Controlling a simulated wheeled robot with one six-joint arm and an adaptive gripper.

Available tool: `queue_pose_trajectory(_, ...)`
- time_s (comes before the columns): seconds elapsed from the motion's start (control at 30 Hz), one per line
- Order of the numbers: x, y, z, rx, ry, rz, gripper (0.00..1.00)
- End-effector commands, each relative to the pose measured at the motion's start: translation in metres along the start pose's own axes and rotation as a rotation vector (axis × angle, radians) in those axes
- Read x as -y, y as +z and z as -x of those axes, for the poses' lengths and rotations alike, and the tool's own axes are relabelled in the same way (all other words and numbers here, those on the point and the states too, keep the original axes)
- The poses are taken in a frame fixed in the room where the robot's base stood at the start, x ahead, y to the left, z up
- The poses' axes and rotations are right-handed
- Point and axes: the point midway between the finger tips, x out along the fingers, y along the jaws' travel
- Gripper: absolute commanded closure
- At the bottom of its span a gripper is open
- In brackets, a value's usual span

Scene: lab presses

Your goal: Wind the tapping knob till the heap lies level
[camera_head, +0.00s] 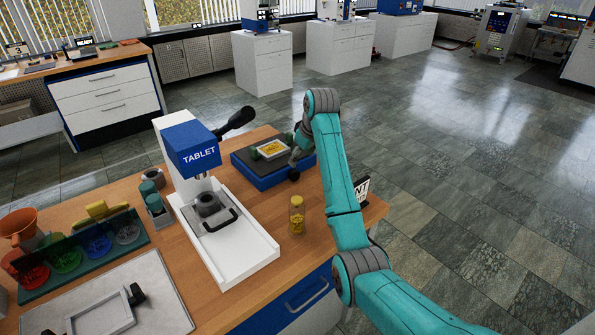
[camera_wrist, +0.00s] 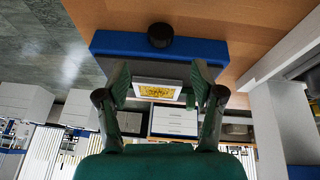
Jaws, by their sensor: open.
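The tapping unit is a blue box with a dark top (camera_head: 245,160) on the wooden bench; it also fills the upper middle of the wrist view (camera_wrist: 215,46). Its round black knob (camera_wrist: 160,35) sits on the blue side; in the head view the knob (camera_head: 293,174) shows below my gripper. A pale tray (camera_wrist: 137,90) on top holds a yellow heap (camera_wrist: 160,92); whether its surface is level is too small to tell. My gripper (camera_wrist: 162,88) is open and empty, its fingers on either side of the tray in the wrist view, apart from the knob.
A white and blue tablet press (camera_head: 190,150) with a black lever stands left of the unit.

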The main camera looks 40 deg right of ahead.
Motion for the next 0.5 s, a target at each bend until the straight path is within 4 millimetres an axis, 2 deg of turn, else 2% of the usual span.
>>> queue_pose_trajectory(0.17, 0.002, 0.001, -0.011, 0.003, 0.022, 0.014, 0.33)
queue_pose_trajectory(0.5, 0.001, 0.001, -0.068, 0.004, 0.02, 0.013, 0.33)
